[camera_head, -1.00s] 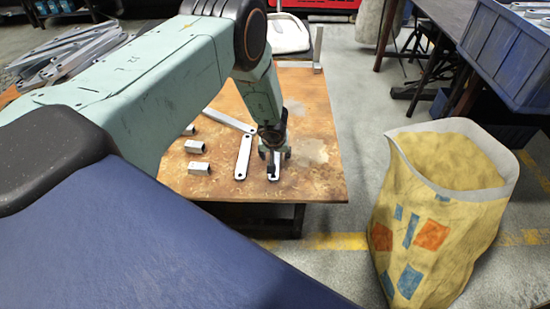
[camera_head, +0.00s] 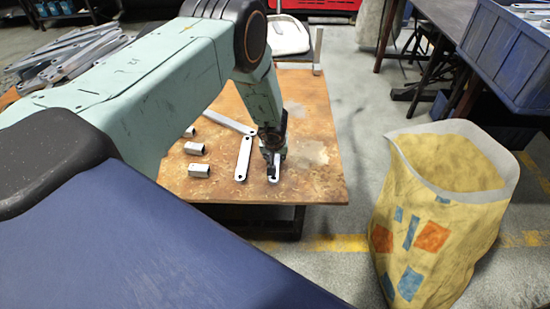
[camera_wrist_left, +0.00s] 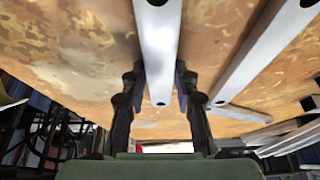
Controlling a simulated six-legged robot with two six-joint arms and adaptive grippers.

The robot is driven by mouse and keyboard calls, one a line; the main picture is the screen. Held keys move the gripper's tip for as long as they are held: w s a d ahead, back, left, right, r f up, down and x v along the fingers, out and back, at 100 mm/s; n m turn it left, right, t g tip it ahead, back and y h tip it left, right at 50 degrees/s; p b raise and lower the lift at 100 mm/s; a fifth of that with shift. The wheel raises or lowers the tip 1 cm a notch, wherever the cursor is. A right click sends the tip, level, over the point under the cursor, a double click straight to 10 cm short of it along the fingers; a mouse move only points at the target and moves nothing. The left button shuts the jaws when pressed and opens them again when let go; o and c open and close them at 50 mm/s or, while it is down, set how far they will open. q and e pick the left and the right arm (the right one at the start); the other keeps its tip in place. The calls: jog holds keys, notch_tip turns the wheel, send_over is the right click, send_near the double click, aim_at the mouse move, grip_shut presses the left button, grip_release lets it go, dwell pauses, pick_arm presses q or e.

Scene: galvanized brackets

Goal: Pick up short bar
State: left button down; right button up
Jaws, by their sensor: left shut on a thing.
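A short grey metal bar (camera_head: 274,175) with holes at its ends lies near the front edge of the brown table (camera_head: 318,180). My left gripper (camera_head: 273,166) points down at it and is shut on it. In the left wrist view the bar (camera_wrist_left: 158,45) runs between the two fingers (camera_wrist_left: 159,78), one along each side. The gripper hides part of the bar in the head view. I cannot tell whether the bar is clear of the table. My right gripper is not in view.
A longer bar (camera_head: 243,158) lies just left of the gripper, and another (camera_head: 228,121) lies behind it. Small metal blocks (camera_head: 199,170) sit further left. A yellow bag (camera_head: 425,235) stands on the floor to the right. The table's right part is clear.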

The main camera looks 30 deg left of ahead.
pick_arm(q)
notch_tip(320, 180, up, 18)
jog(key=p, duration=0.9)
